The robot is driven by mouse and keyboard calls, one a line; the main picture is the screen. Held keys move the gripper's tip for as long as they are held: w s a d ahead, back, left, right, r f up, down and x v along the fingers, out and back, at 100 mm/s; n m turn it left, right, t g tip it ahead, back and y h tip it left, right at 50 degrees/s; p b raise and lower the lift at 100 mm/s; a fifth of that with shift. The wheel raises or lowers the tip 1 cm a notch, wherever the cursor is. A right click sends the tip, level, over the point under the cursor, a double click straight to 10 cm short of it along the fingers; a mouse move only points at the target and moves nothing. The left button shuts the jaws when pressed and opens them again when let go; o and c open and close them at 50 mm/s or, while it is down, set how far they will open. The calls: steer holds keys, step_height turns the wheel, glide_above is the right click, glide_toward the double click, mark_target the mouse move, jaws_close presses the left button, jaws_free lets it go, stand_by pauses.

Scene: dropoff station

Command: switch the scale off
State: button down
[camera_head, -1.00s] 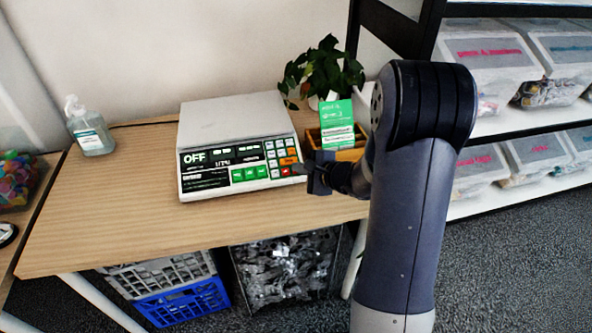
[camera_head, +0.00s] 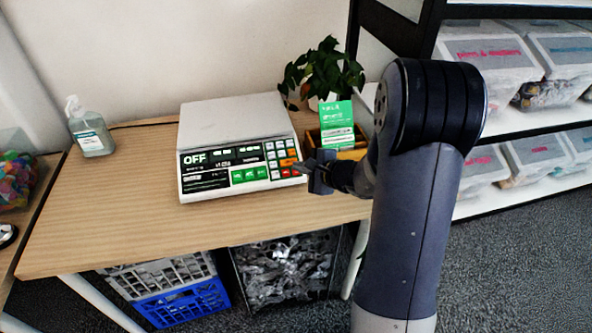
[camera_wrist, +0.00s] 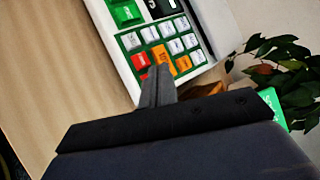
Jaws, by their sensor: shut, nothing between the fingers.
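The scale (camera_head: 236,147) stands on the wooden table, white with a flat pan on top and a dark front panel. Large letters on the panel read OFF (camera_head: 195,158). Green, white, orange and red keys fill the panel's right part. My gripper (camera_head: 303,166) is shut and empty at the right end of the keypad. In the wrist view my shut fingers (camera_wrist: 158,88) point at the orange and red keys (camera_wrist: 160,58) of the scale (camera_wrist: 215,22). The fingertips hide part of the lower keys. I cannot tell whether they touch one.
A green-and-white box (camera_head: 336,124) stands in a wooden tray right of the scale, with a potted plant (camera_head: 322,72) behind. A sanitizer bottle (camera_head: 91,130) stands at left. The table's (camera_head: 110,215) front left is clear. Shelves (camera_head: 500,125) with bins stand at right.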

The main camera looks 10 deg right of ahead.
steer(key=r, duration=0.1)
steer(key=s+r+p, duration=0.1)
steer(key=r, duration=0.1)
steer(key=s+r+p, duration=0.1)
steer(key=shift+r, duration=0.3)
stand_by(0.6)
steer(key=shift+w+f+p, duration=0.4)
steer(key=shift+f+p, duration=0.25)
steer(key=shift+p, duration=0.35)
steer(key=shift+p, duration=0.8)
